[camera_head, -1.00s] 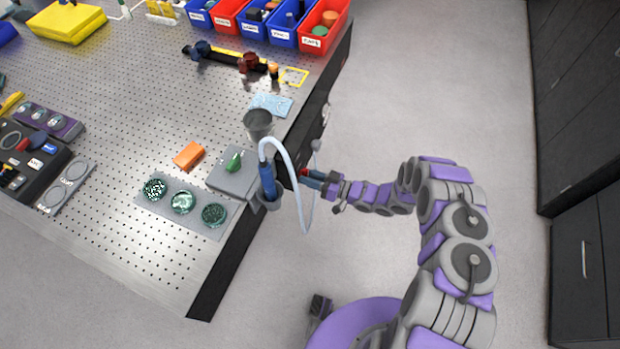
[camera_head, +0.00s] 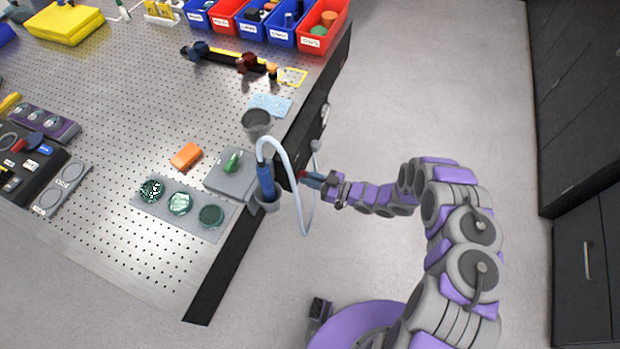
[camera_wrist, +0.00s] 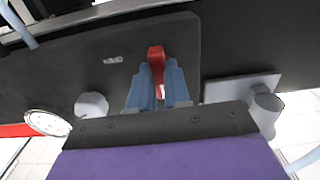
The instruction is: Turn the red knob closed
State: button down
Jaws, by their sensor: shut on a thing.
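The red knob (camera_wrist: 156,58) is on a dark panel (camera_wrist: 110,60) on the side of the bench in the wrist view. My gripper (camera_wrist: 158,92) has its blue fingers on both sides of the knob and is shut on it. The knob's upper end stands out above the fingertips. In the head view my gripper (camera_head: 310,179) reaches the bench's side edge, with a bit of the red knob (camera_head: 302,174) showing at its tips.
A grey knob (camera_wrist: 91,105) and a round white gauge (camera_wrist: 47,122) are left of my gripper in the wrist view. A pale hose (camera_head: 297,190) loops down close to my gripper from a blue cylinder (camera_head: 265,180). The floor right of the bench is clear.

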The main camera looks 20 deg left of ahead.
jog(key=shift+w+r, duration=0.1)
jog(key=shift+w, duration=0.05)
jog(key=c, duration=1.4)
grip_release()
jog(key=o, duration=0.3)
jog(key=shift+a, duration=0.1)
jog(key=d, duration=0.5)
jog(key=s+d, duration=0.1)
jog(key=d, duration=0.5)
jog(key=d+p, duration=0.1)
jog(key=d, duration=0.5)
jog(key=shift+s+d, duration=0.2)
jog(key=shift+s, duration=0.1)
jog(key=shift+w, duration=0.1)
